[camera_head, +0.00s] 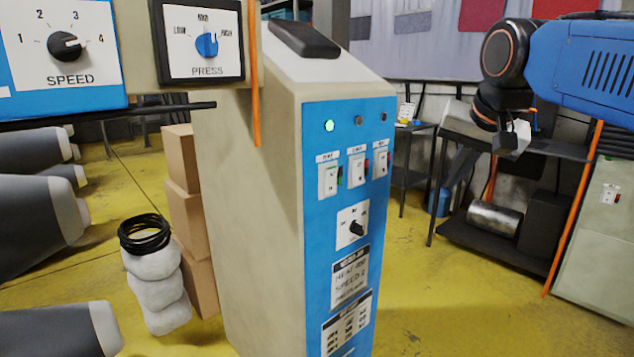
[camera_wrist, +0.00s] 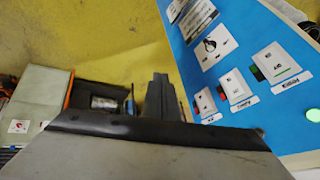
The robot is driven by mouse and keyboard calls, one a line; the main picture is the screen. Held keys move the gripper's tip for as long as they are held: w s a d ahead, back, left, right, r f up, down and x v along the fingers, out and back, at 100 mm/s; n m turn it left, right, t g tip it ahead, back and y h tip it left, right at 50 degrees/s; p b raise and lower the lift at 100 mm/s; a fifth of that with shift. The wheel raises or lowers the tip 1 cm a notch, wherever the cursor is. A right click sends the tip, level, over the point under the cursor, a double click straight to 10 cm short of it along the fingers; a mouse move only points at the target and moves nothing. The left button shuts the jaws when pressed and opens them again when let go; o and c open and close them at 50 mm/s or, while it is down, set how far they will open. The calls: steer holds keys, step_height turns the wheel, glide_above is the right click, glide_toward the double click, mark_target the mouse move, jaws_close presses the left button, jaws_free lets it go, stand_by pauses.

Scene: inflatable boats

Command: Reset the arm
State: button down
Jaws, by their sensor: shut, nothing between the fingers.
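My arm is the blue and black one at the upper right of the head view. It is bent, with my gripper (camera_head: 511,140) hanging to the right of the machine cabinet (camera_head: 344,200), apart from it. In the wrist view the dark fingers of my gripper (camera_wrist: 160,90) are together with nothing held. The cabinet's blue panel (camera_wrist: 235,62) fills the right of the wrist view. It carries white switches, a rotary knob (camera_head: 356,228) and a lit green lamp (camera_head: 329,126).
A dark shelf (camera_head: 480,240) with a metal cylinder (camera_head: 494,218) stands behind my arm. Stacked cardboard boxes (camera_head: 190,215) and a pale lumpy stack topped with black rings (camera_head: 145,234) are left of the cabinet. Speed (camera_head: 66,45) and press (camera_head: 206,44) dials are upper left. Yellow floor is clear front right.

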steer(key=s+d+f+n+g, duration=0.1)
steer(key=s+f+n, duration=0.1)
steer(key=s+f, duration=0.7)
steer(key=s+d+f+n, duration=0.1)
steer(key=s+f+n, duration=0.1)
steer(key=s+f, duration=0.8)
step_height(320, 180, down, 9)
steer(key=shift+s+d+n+g, duration=0.2)
steer(key=shift+d+n+g, duration=0.2)
